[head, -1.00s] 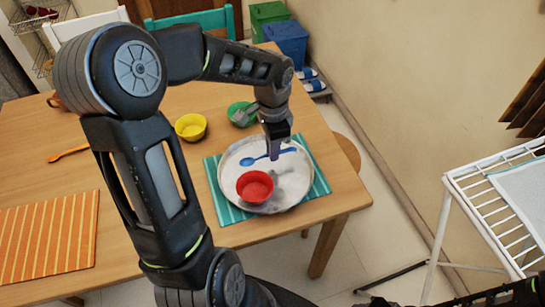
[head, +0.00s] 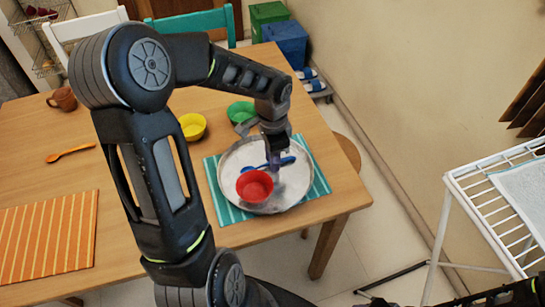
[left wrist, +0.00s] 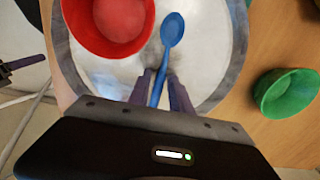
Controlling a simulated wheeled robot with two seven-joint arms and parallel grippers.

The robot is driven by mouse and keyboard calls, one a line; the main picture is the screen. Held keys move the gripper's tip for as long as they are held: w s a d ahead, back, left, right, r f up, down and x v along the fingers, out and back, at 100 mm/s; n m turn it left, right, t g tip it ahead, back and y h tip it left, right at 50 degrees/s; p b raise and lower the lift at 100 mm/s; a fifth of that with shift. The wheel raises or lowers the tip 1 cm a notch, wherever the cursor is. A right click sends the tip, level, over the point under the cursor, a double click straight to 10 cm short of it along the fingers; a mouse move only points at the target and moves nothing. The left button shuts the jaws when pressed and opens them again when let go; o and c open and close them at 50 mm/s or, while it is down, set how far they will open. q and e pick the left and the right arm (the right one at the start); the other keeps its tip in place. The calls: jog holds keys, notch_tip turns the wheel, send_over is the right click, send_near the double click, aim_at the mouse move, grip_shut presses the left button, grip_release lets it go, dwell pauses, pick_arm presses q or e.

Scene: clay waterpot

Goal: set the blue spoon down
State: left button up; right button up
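The blue spoon (head: 284,161) lies across the round grey-white tray (head: 232,192), behind the red bowl (head: 254,186). In the left wrist view the spoon (left wrist: 172,32) points its bowl away from me. My left gripper (head: 275,158) is low over the tray. In the left wrist view its two fingers (left wrist: 160,76) stand on either side of the handle, with a small gap showing on each side, so it looks open. Dark parts of my right arm (head: 515,293) show at the lower right; its fingers are not clear.
The tray sits on a teal striped mat (head: 213,187) near the table's right edge. A green bowl (head: 241,111) and a yellow bowl (head: 193,127) stand behind. An orange spoon (head: 70,152) and orange striped mat (head: 47,237) lie left. A white rack (head: 490,212) stands right.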

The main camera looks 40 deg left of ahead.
pick_arm(q)
jog(key=shift+o, duration=0.7)
jog(key=shift+r, duration=0.2)
notch_tip(320, 180, up, 12)
jog(key=shift+p, duration=0.4)
